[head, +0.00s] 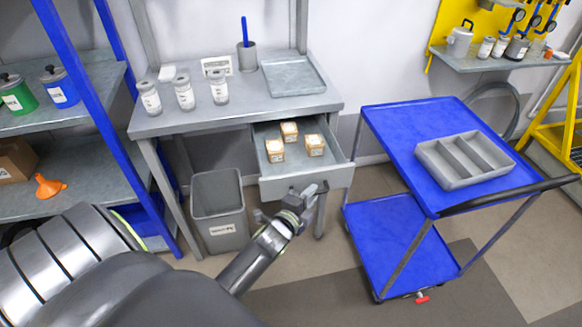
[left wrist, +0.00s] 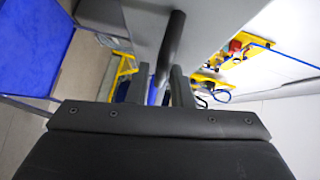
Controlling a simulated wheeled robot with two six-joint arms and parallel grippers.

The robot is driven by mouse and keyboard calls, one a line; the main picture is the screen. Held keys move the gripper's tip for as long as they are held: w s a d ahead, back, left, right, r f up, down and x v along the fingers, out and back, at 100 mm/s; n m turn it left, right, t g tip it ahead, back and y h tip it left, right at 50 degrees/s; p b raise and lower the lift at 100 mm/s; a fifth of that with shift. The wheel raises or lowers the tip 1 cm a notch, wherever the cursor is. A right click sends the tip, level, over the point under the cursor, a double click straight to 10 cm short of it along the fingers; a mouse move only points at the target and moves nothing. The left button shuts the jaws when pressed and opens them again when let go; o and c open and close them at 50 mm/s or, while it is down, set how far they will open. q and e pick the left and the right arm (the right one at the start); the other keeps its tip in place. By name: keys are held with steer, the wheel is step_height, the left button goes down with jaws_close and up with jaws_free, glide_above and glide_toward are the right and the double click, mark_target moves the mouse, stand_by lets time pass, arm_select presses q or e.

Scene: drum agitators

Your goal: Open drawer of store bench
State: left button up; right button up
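The store bench (head: 240,112) stands against the wall. Its drawer (head: 285,184) is pulled partly out at the right side under the top, with three small tan-and-white boxes (head: 275,150) inside. My left gripper (head: 308,196) is at the drawer's front face, and its fingers hide most of the handle there. In the left wrist view a dark bar, the drawer handle (left wrist: 172,45), runs down between the two fingertips (left wrist: 166,88), and the fingers look closed around it. My right gripper is in neither view.
A grey bin (head: 218,212) stands under the bench, left of the drawer. A blue cart (head: 405,120) with a grey divided tray (head: 465,160) stands to the right. Jars (head: 184,92), a cup and a tray (head: 292,77) are on the bench top. Floor in front is clear.

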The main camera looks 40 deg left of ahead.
arm_select(q)
steer(key=s+d+r+p, duration=0.1)
steer(key=s+p, duration=0.4)
steer(key=s, duration=1.1)
steer(key=shift+r, duration=0.7)
steer(key=s+a+f+n+g, duration=0.1)
steer(key=s+f+n+g, duration=0.4)
steer(key=f, duration=0.8)
steer(key=s+a+f+n+g, duration=0.1)
steer(key=s+f+n+g, duration=0.4)
steer(key=f, duration=0.8)
steer(key=s+f+n+g, duration=0.2)
steer(key=s+f, duration=0.3)
steer(key=s, duration=0.4)
steer(key=s+f+n+g, duration=0.3)
steer(key=s+f, duration=0.3)
steer(key=s, duration=0.4)
steer(key=shift+s+d+n, duration=0.2)
steer(key=shift+s+n, duration=0.05)
steer(key=shift+n, duration=0.25)
